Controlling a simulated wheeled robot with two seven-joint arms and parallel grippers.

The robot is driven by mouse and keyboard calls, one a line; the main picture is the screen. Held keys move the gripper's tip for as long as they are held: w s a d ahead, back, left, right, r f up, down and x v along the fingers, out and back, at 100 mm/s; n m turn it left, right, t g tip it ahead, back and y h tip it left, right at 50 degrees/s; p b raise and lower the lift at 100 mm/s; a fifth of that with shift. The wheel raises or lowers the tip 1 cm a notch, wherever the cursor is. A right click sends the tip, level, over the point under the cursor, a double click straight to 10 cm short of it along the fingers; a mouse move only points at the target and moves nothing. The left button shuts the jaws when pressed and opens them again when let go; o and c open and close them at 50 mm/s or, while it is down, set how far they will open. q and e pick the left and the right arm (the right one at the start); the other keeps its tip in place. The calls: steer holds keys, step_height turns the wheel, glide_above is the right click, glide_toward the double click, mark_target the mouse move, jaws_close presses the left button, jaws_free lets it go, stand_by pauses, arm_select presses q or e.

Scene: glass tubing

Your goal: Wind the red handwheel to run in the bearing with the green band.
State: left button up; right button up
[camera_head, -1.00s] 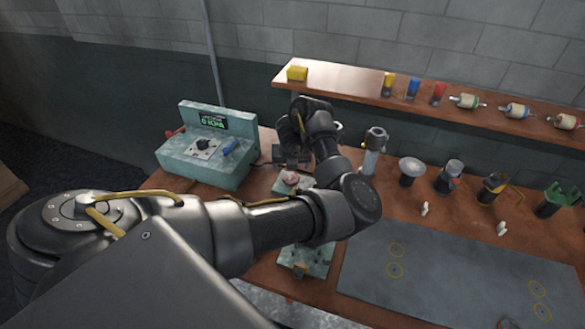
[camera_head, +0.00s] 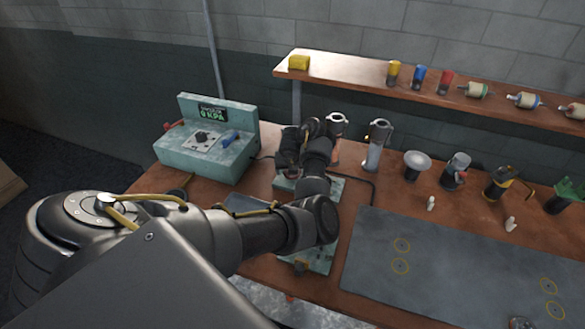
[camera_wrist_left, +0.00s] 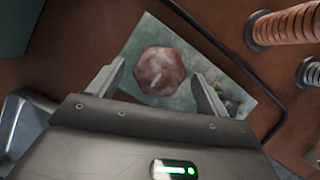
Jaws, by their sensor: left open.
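The red handwheel (camera_wrist_left: 160,72) is a rounded, many-sided red knob with a pale mark, on a mottled green plate (camera_wrist_left: 155,32) in the left wrist view. My left gripper (camera_wrist_left: 158,77) is open, with one finger on each side of the handwheel. Gaps show between fingers and wheel; I cannot tell its height over the wheel. In the head view my left arm and gripper (camera_head: 289,165) mostly hide the wheel. The bearing with the green band (camera_head: 476,90) appears to be the cream cylinder lying on the wall shelf. My right gripper is out of view.
A green box with a display (camera_head: 207,145) stands left of the wheel. Metal and dark fittings, including a clamp cylinder (camera_head: 376,146), line the bench's back. The shelf (camera_head: 345,73) also holds coloured cylinders. A grey mat (camera_head: 455,265) lies at right, mostly clear.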

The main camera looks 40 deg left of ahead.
arm_select(q)
steer(key=c, duration=1)
steer(key=shift+m, duration=0.3)
